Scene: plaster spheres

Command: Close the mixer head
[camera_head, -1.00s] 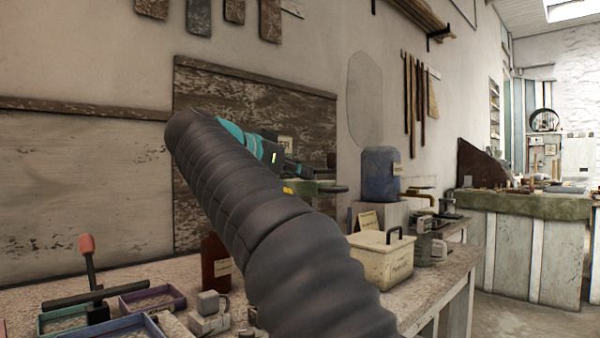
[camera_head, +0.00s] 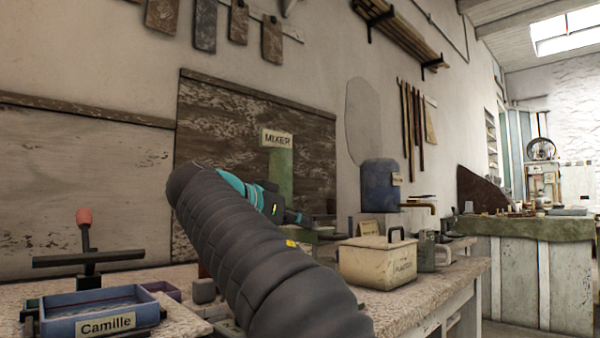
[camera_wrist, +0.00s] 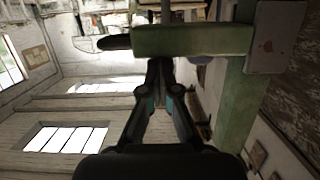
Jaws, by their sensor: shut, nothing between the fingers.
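The mixer has a green upright column (camera_head: 281,178) under a sign reading MIXER (camera_head: 277,139). In the head view my arm covers much of its lower part. In the wrist view the green column (camera_wrist: 238,105) runs down the right side, and a green mixer head (camera_wrist: 190,40) crosses the top, with a dark handle (camera_wrist: 114,43) at its left end. My gripper (camera_wrist: 160,68) is shut and empty, its fingertips close to the head's edge; I cannot tell whether they touch. In the head view my gripper (camera_head: 298,217) is small, beside the mixer.
On the bench stand a cream lidded box (camera_head: 378,262), a blue container (camera_head: 380,186) and a blue tray labelled Camille (camera_head: 95,308). A red-topped tool (camera_head: 84,240) stands behind the tray. Another bench (camera_head: 525,265) is at the right, with open floor between.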

